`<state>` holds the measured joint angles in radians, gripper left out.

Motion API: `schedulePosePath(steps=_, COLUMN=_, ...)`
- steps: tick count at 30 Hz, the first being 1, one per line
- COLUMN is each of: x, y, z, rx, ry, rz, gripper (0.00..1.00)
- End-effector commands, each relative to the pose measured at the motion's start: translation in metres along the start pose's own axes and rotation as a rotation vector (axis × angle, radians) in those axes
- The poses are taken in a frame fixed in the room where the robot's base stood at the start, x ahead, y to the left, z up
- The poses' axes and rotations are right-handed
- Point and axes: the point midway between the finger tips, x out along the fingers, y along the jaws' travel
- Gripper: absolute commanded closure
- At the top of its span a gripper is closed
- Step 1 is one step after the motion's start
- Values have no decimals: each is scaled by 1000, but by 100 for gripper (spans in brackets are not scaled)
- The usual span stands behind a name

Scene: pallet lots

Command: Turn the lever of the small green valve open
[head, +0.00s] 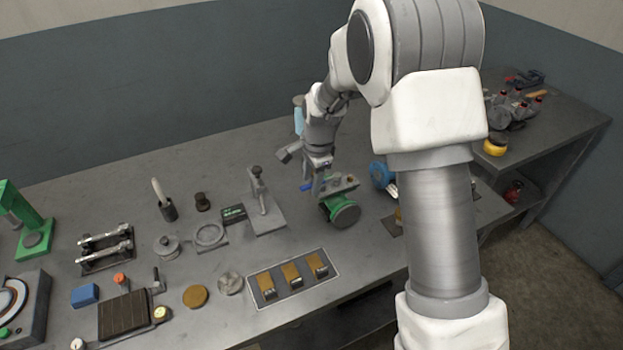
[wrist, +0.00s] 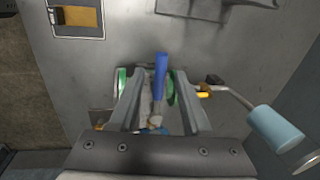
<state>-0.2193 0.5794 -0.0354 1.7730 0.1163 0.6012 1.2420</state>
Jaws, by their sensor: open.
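My gripper (head: 318,180) is open, pointing down over the valve, and the fingers (wrist: 158,88) straddle the lever with gaps at both sides. Whether either finger touches it I cannot tell. The valve body is largely hidden by the fingers.
A larger blue part (head: 381,174) lies to the right of the valve, partly behind my arm. A grey stand (head: 262,208) is close on the left. A tray with brown blocks (head: 292,278) lies in front. A pale blue cylinder (wrist: 275,127) on a bent rod shows at right.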

Motion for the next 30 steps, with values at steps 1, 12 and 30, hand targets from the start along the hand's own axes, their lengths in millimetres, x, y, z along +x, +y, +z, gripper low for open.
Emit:
schedulePosePath(steps=1, x=0, y=0, z=0, rx=0, ry=0, rz=0, gripper=52)
schedulePosePath(steps=12, x=0, y=0, z=0, rx=0, ry=0, rz=0, gripper=95)
schedulePosePath(steps=30, x=0, y=0, z=0, rx=0, ry=0, rz=0, gripper=100)
